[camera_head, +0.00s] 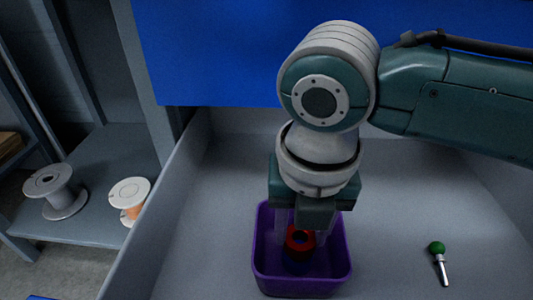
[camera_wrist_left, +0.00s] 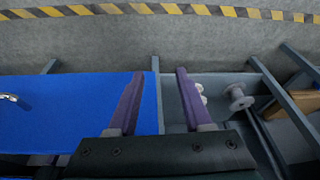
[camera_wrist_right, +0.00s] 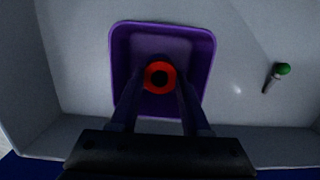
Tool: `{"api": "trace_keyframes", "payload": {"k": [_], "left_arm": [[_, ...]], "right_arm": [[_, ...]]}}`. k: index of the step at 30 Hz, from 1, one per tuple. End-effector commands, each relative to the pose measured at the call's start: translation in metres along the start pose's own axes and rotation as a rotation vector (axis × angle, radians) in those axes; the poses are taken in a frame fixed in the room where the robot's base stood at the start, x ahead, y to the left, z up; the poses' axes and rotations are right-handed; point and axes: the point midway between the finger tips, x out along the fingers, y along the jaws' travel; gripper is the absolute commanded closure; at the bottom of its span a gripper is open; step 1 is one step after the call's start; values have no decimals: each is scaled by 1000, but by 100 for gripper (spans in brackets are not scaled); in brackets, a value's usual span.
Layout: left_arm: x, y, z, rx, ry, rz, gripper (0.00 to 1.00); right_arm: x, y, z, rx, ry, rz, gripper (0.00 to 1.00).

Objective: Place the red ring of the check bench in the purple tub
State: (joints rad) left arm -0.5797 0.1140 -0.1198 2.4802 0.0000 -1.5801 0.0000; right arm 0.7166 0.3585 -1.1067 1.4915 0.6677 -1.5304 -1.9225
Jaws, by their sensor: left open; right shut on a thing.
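The red ring (camera_head: 300,250) is between the fingers of my right gripper (camera_head: 300,236), which is shut on it. The ring also shows in the right wrist view (camera_wrist_right: 160,90), its dark hole facing the camera. My right gripper points down into the purple tub (camera_head: 343,272), with the ring inside the tub's outline. A dark blue shape shows just under the ring; I cannot tell what it is, nor whether the ring touches the floor of the tub (camera_wrist_right: 204,45). My left gripper (camera_wrist_left: 159,71) is open and empty, seen only in the left wrist view.
The tub stands in a large grey tray (camera_head: 400,235) with raised walls. A green-topped pin (camera_head: 437,249) lies to the right of the tub. Two spools (camera_head: 56,192) (camera_head: 130,193) stand on a grey shelf at the left. A blue panel (camera_head: 210,60) rises behind.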

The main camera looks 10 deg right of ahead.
Motion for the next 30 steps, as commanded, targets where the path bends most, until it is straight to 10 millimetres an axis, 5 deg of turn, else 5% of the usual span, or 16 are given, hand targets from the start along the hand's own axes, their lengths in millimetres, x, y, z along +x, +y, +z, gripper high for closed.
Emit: {"api": "trace_keyframes", "payload": {"k": [16,17,24,30], "left_arm": [[3,0,1,2,-1,-1,50],[3,-1,1,3,-1,-2,50],[3,-2,2,9,-2,-7,50],[3,-2,2,9,-2,-7,50]], "right_arm": [[12,0,-1,0,0,0,100],[12,0,-1,0,0,-1,51],[11,0,-1,1,0,-1,24],[11,0,-1,1,0,-1,23]]}}
